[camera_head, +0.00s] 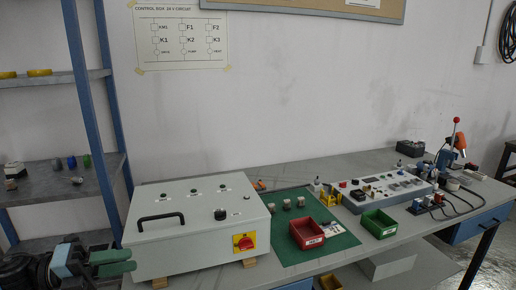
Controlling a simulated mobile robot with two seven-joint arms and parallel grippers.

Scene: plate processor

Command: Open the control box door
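The control box (180,257) is a pale grey-white case at the left of the bench, resting on small wooden blocks. Its door (190,205) is the sloping upper face, lying closed. It carries a black bar handle (161,219) on its left, a black knob (220,214) and several small buttons. A red and yellow rotary switch (244,242) sits on the front face. My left gripper (128,262), with green fingers, is at the lower left, beside the box's left side and below the handle. Its fingers look close together, but their gap is unclear. My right gripper is out of view.
A test panel (376,193) with cables stands farther right. A blue-post shelf (62,184) is at the left. The wall is behind the bench.

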